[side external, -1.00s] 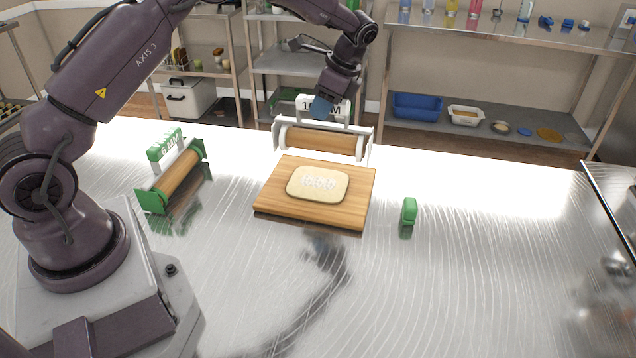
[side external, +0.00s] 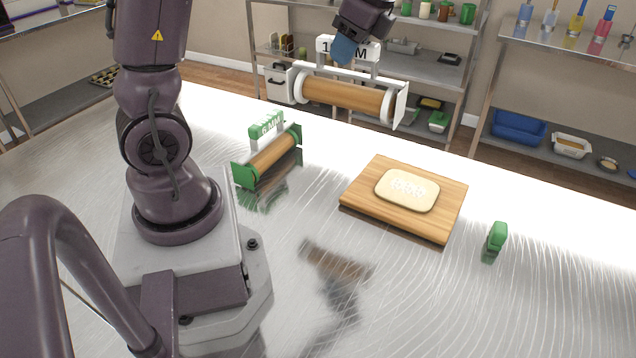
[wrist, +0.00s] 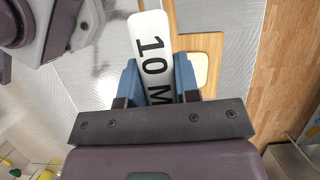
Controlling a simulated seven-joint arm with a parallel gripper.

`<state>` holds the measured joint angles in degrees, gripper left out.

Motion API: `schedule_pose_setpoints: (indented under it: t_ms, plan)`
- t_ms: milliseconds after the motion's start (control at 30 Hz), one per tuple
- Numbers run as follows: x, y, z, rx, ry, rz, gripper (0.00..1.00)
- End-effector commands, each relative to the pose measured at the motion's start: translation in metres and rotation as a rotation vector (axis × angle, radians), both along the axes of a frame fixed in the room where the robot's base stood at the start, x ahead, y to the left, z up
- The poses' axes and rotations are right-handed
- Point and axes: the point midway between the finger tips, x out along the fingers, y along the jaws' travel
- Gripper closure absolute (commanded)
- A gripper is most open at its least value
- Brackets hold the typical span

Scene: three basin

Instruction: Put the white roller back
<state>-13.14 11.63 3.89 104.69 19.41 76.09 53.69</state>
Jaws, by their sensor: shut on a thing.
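The white roller (side external: 345,99) has white end plates, a wooden cylinder and a white top handle marked with a 10 and an M. My gripper (side external: 344,50) is shut on this handle and holds the roller up, above the far side of the table. In the wrist view the blue fingers of my gripper (wrist: 157,82) clasp both sides of the white roller's handle (wrist: 150,45), covering part of its label. The roller hangs roughly level, behind and left of the board, apart from everything on the table.
A green-ended roller (side external: 270,153) stands on the metal table near my base. A wooden board (side external: 362,200) bears a flat, stamped dough piece (side external: 407,189). A small green block (side external: 497,237) stands right of the board. Shelves are behind; the front table is clear.

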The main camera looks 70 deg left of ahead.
Motion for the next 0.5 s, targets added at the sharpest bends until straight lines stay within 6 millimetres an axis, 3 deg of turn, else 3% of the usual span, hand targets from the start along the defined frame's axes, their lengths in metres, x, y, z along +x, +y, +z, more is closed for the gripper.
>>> schedule_pose_setpoints:
  t_ms: [33, 200, 333, 500]
  plan:
    - [-0.021, -0.002, 0.0, 0.0, -0.003, 0.003, 1.0]
    - [-0.08, -0.011, -0.014, 0.0, -0.002, 0.004, 1.0]
    - [-0.116, -0.019, -0.031, 0.001, -0.001, -0.003, 1.0]
    - [-0.142, -0.027, -0.049, 0.0, 0.0, -0.014, 1.0]
